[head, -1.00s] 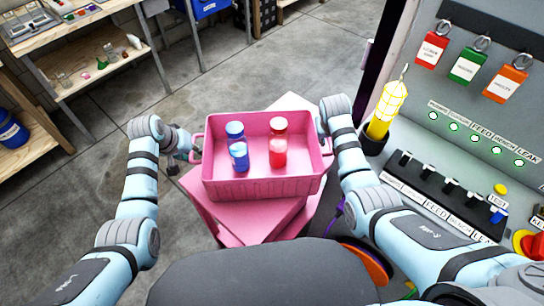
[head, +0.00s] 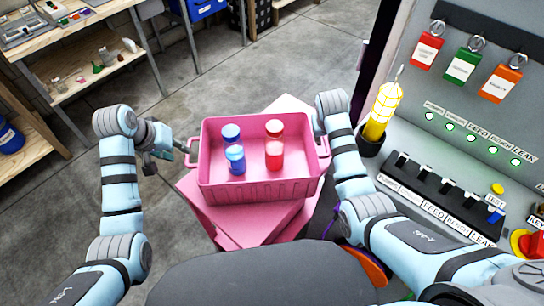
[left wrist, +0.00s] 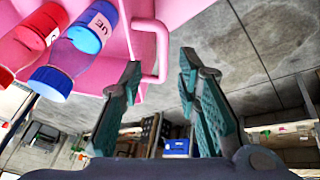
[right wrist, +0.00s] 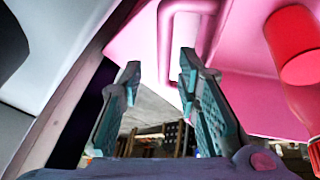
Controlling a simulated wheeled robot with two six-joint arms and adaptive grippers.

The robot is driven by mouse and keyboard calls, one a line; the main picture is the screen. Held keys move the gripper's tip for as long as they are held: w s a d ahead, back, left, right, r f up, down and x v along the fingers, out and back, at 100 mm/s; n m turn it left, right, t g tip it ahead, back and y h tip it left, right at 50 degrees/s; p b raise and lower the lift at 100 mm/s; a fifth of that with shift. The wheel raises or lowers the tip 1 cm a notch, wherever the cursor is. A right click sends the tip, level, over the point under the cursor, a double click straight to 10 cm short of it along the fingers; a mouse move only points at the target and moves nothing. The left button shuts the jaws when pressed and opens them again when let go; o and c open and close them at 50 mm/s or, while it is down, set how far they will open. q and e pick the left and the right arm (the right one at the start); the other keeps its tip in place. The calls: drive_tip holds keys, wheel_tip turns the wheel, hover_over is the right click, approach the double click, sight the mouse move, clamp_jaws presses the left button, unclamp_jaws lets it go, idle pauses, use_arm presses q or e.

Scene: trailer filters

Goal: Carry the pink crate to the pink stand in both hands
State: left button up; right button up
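The pink crate (head: 258,190) sits upright on top of the pink stand (head: 225,228), whose top is turned at an angle to it. In the head view my right arm hides these fingers.
A wooden workbench (head: 75,75) stands at the back left. The floor left of the crate is clear.

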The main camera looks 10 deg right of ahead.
drive_tip(key=v, duration=0.4)
drive_tip(key=shift+s+a+r, duration=0.1)
drive_tip(key=shift+s+r, duration=0.05)
drive_tip(key=shift+r, duration=0.2)
